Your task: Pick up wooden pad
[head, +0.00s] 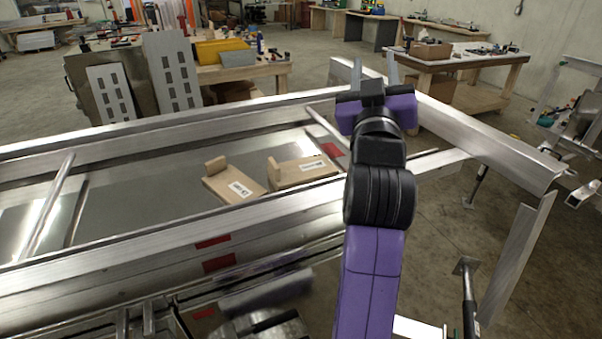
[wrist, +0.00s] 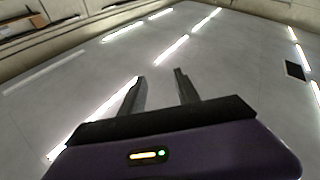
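Two wooden pads lie inside the aluminium trailer frame in the head view. The left pad (head: 236,184) is a flat tan board with an upright block at its far left end and a white label. The right pad (head: 304,171) is similar, with a block at its left end and a label. My gripper (head: 373,66) is raised above the trailer's right part, right of and above both pads. In the wrist view my gripper (wrist: 160,78) has its two fingers apart with nothing between them. The wrist view shows the ceiling, and no pad.
The trailer's near rail (head: 120,255) and far rail (head: 130,132) border the pads. A crossbar (head: 323,130) stands near the right pad. Behind are a workbench with a yellow box (head: 221,51) and a white-topped table (head: 466,58).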

